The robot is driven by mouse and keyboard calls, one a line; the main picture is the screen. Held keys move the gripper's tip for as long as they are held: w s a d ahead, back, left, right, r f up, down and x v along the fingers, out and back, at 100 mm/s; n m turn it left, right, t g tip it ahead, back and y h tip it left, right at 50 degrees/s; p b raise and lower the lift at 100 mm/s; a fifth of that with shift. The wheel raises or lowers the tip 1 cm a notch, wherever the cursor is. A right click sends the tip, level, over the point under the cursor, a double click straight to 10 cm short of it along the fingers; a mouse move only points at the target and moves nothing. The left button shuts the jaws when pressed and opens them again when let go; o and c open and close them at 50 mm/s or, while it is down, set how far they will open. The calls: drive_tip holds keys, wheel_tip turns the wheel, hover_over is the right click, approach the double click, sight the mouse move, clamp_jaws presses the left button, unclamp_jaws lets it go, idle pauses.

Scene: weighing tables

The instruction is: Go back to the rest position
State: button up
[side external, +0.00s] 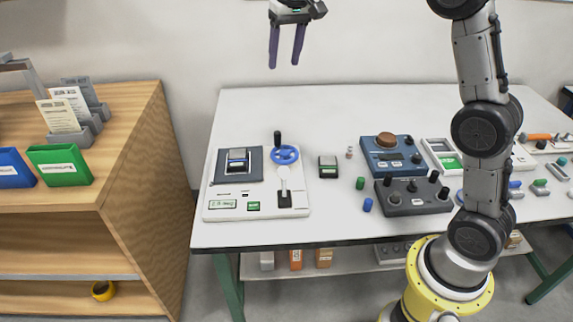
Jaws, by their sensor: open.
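My gripper (286,62) hangs high above the back edge of the white table, at the top of the side view. Its two dark fingers point down and stand apart, with nothing between them. My arm rises from its yellow base at the front right and passes out of the top of the picture.
A white panel (216,194) with a small display, blue wheel (285,154) and lever stands on the left of the table (320,100). Blue (371,142) and grey (393,208) devices stand mid-table. A wooden shelf (150,150) is at left. The table's back strip is clear.

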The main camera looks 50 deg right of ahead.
drive_tip(key=s+a+r+n+t, duration=0.1)
drive_tip(key=s+a+r, duration=0.15)
drive_tip(key=s, duration=0.75)
drive_tip(key=s+a+r+n+t, duration=0.1)
drive_tip(key=s+a+r+t, duration=0.15)
drive_tip(key=s, duration=0.65)
drive_tip(key=s+f+n, duration=0.2)
drive_tip(key=s+f, duration=1)
drive_tip(key=s, duration=0.1)
drive_tip(key=shift+a, duration=0.2)
drive_tip(key=shift+f, duration=0.1)
